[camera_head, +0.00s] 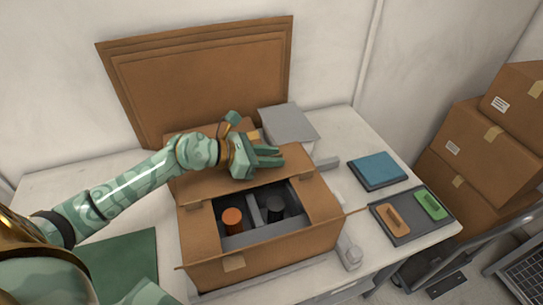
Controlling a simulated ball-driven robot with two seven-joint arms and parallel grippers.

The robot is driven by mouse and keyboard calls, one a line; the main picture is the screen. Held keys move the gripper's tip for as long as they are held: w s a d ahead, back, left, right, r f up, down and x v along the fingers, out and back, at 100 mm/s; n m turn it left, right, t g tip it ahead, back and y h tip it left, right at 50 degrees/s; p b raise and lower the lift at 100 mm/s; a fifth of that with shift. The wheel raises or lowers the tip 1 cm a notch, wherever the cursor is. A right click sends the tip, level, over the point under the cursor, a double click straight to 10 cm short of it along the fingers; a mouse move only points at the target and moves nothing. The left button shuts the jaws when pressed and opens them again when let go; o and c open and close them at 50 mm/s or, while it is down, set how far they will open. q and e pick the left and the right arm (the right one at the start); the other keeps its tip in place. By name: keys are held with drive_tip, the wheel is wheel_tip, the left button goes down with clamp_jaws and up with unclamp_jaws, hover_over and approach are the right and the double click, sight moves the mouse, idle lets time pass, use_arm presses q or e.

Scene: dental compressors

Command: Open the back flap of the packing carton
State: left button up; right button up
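The brown packing carton (290,253) stands on the white table, its opening facing up. Inside, an orange-topped cylinder (232,217) and dark parts show between grey dividers. A brown panel, the back flap (203,187), runs along the rear of the opening; its exact angle is hard to tell. My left gripper (270,156) is over this rear panel, fingers pointing right, with a gap between them and nothing seen in it. The gripper and wrist hide part of the rear panel; contact cannot be told. My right gripper is not in view.
A large brown board (205,75) leans on the wall behind. A grey box (288,123) stands behind the carton. To the right lie a blue case (378,169) and a dark tray (399,235) with orange and green pieces. Stacked cartons (478,150) stand at far right.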

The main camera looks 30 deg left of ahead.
use_arm(q)
drive_tip(key=shift+d, duration=0.1)
clamp_jaws()
idle(1.4)
